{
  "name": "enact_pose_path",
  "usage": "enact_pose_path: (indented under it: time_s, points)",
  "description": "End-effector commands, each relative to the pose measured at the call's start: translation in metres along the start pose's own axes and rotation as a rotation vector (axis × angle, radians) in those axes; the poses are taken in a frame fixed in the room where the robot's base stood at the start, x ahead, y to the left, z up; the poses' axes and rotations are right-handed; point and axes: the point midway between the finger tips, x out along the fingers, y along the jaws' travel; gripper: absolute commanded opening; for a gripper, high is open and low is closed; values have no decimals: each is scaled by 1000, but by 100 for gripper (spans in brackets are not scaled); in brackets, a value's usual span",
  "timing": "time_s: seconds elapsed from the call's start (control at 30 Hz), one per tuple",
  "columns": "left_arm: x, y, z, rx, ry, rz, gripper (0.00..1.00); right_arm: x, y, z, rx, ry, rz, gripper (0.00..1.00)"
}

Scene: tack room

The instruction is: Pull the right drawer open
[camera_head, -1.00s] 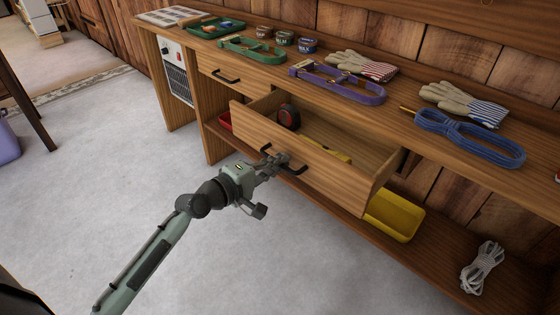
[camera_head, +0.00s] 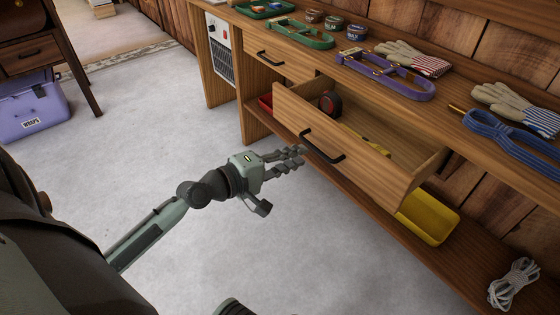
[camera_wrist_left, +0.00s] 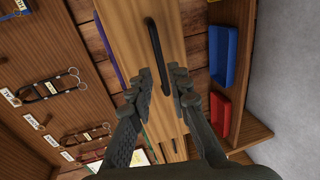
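The right drawer (camera_head: 345,155) of the wooden bench is pulled well out, and its inside shows. Its dark bar handle (camera_head: 322,147) is on the front panel; it also shows in the left wrist view (camera_wrist_left: 156,50), ahead of the fingertips. My left gripper (camera_head: 298,157) is open and empty, just in front of the handle and apart from it. In the left wrist view its fingers (camera_wrist_left: 162,80) have a clear gap between them. A dark red tape measure (camera_head: 330,103) and something yellow (camera_head: 376,146) lie in the drawer.
The left drawer (camera_head: 280,66) is shut. A yellow bin (camera_head: 428,220) and white rope (camera_head: 513,284) are on the low shelf. The grey floor (camera_head: 330,255) before the bench is clear.

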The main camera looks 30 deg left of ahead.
Motion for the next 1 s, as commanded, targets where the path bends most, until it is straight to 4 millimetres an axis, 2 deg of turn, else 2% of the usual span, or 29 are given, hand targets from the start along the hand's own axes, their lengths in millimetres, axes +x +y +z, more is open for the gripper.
enact_pose_path:
  time_s: [0.1, 0.3, 0.9, 1.0]
  points:
    - [-24, -2, 1, 1, -2, -6, 18, 0, 0, 0, 0, -1, 0, 0]
    - [-45, -1, 0, 0, -1, -2, 18, 0, 0, 0, -1, -1, 0, 0]
    - [-49, 0, 0, -1, 0, 0, 18, 0, 0, 1, -1, -1, -1, 0]
    - [-48, -6, 3, 28, -6, -19, 18, 0, 0, 0, -1, 0, -1, 0]
